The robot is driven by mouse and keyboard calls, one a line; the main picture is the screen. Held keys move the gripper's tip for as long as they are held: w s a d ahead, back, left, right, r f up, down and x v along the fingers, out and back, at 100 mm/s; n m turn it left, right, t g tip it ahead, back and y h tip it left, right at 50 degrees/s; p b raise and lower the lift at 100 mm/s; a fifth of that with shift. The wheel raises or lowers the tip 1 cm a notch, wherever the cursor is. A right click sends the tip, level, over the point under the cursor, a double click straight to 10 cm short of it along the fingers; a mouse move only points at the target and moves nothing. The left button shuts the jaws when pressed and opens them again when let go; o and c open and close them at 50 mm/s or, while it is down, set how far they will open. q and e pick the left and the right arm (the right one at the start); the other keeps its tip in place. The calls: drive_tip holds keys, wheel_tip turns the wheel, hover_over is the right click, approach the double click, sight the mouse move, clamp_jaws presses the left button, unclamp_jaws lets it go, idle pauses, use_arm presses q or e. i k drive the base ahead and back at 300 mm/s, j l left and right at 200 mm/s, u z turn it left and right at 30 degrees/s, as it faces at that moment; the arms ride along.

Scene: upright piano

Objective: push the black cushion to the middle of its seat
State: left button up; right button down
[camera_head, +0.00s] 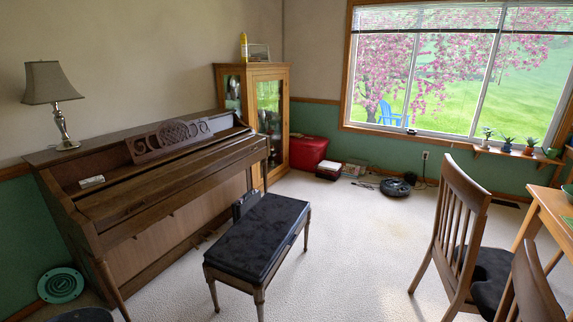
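A black cushion (258,238) covers the top of the dark wooden piano bench (234,288), in the middle of the view. It looks flat and spans nearly the whole seat. A small black upright thing (245,204) stands at the bench's far left edge; I cannot tell what it is. Another black cushion (491,278) lies on the seat of a wooden chair (462,222) at the right, partly hidden by a second chair back (533,285). Neither of my grippers is in view.
The upright piano (150,182) stands along the left wall, close to the bench. A wooden table (553,209) is at the right edge. A round black robot vacuum (395,187) lies by the far wall. Light carpet (350,255) is clear between bench and chairs.

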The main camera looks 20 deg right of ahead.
sight(493, 267)
drive_tip(key=i+l+z, duration=0.25)
drive_tip(key=i+z, duration=0.25)
drive_tip(key=i+l+z, duration=0.1)
drive_tip(key=i+z, duration=0.9)
drive_tip(key=i+j+z, duration=0.35)
drive_tip(key=z, duration=0.15)
